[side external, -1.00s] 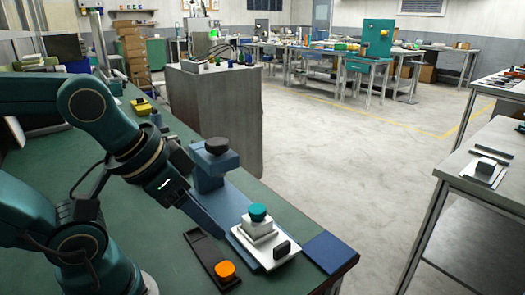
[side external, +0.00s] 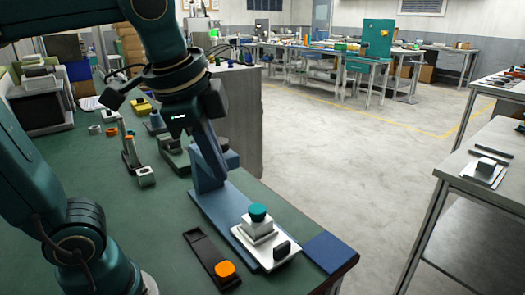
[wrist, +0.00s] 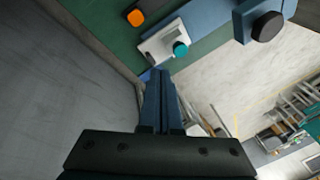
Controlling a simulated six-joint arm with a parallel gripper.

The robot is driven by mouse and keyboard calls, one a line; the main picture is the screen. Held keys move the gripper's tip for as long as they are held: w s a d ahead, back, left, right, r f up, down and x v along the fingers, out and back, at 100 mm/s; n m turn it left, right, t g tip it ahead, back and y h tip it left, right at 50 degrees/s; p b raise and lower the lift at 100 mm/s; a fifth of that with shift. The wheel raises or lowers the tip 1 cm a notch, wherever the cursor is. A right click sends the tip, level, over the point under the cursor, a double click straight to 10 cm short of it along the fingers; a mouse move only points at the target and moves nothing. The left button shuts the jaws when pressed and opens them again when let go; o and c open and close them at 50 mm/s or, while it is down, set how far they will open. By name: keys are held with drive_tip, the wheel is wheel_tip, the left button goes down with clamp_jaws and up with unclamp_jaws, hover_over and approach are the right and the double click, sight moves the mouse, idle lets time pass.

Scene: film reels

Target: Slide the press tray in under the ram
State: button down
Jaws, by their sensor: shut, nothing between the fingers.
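The press tray (side external: 250,251) is a pale metal plate bearing a stepped block, a teal knob (side external: 257,212) and a black upright piece (side external: 282,250). It sits at the near end of the press's blue base strip (side external: 215,205); the wrist view also shows the tray (wrist: 158,47). The press stands at the strip's far end, and its dark round ram top (wrist: 267,26) is in the wrist view, away from the tray. My gripper (side external: 221,183) is shut and empty, fingers pointing down, partly covering the press in the side view. Its fingertips (wrist: 160,72) appear below the tray in the wrist view.
A black strip with an orange button (side external: 225,268) lies left of the tray. A dark blue pad (side external: 328,251) lies to its right at the bench edge. Small fixtures (side external: 132,155) stand on the green bench farther back. A grey cabinet (side external: 236,115) rises behind the press.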

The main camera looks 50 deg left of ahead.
drive_tip(key=w+d+f+m+g+y, duration=0.1)
drive_tip(key=w+d+m+g+y, duration=0.1)
drive_tip(key=w+d+m, duration=0.6)
drive_tip(key=w+d+f+m+g+y, duration=0.1)
drive_tip(key=w+d+f+m+g, duration=0.1)
drive_tip(key=d+f, duration=0.6)
approach(283, 261)
drive_tip(key=f, duration=0.1)
drive_tip(key=d+f, duration=0.1)
drive_tip(key=f, duration=0.1)
drive_tip(key=d+f, duration=0.1)
drive_tip(key=shift+s+d+f, duration=0.1)
drive_tip(key=shift+d+f, duration=0.1)
drive_tip(key=shift+f, duration=0.1)
drive_tip(key=a, duration=0.2)
drive_tip(key=shift+a+f, duration=0.4)
drive_tip(key=shift+a, duration=0.7)
drive_tip(key=shift+a, duration=0.1)
drive_tip(key=a, duration=1.6)
drive_tip(key=shift+a, duration=0.35)
